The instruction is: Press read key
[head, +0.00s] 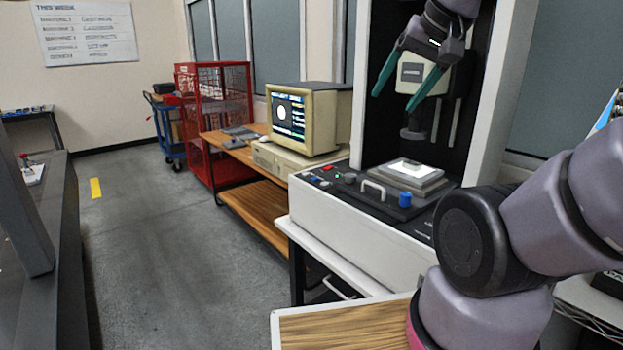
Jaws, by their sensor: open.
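The control panel (335,180) is on the front left of a white bench-top measuring machine (340,222). It carries several small coloured keys, among them a red one (315,180), and a grey knob (350,178). Their labels are too small to read, so I cannot tell which is the read key. My gripper (393,102), with two teal fingers, is open and empty. It appears high in front of the machine's dark column, above the panel and the lit stage (412,169), apart from both.
A metal handle (373,188) and a blue knob (405,199) stand right of the panel. A beige monitor (305,118) is on a wooden bench (238,150) to the left. A red cage (213,110) is farther back.

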